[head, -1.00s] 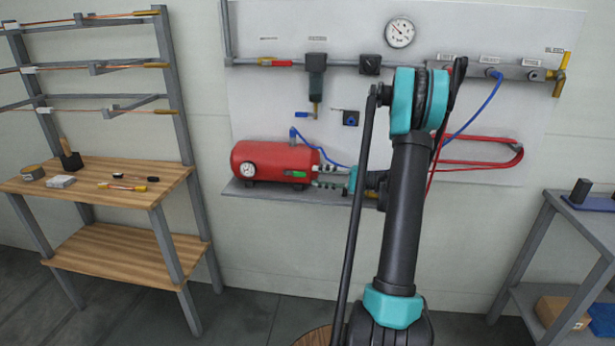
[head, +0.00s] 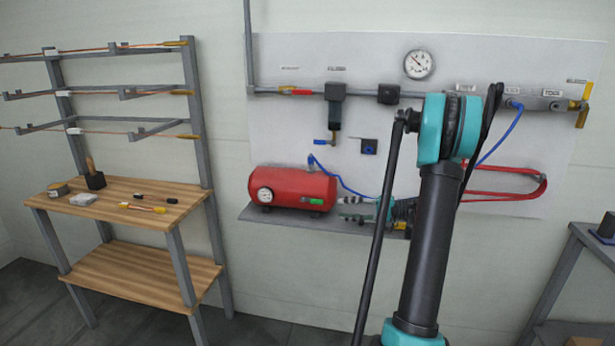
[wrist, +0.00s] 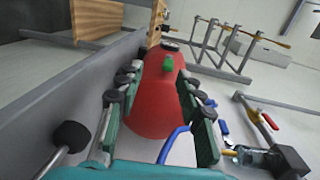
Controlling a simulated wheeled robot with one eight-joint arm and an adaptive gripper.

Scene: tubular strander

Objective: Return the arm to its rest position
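My arm rises through the right half of the head view, with its teal elbow in front of the wall panel. My gripper (head: 343,208) is just off the right end of a red air tank (head: 293,190). Its two fingers are spread apart, one above the other in the head view. In the wrist view my gripper (wrist: 160,88) is open and empty, with the red tank (wrist: 158,105) seen beyond and between the fingers. I cannot tell whether a fingertip touches the tank.
The tank sits on a grey wall shelf (head: 270,218). A blue hose (head: 350,187), red hose (head: 510,196) and pressure gauge (head: 418,64) are near my arm. A wooden bench (head: 125,192) stands left; a grey table (head: 585,232) stands right. Floor between them shows free.

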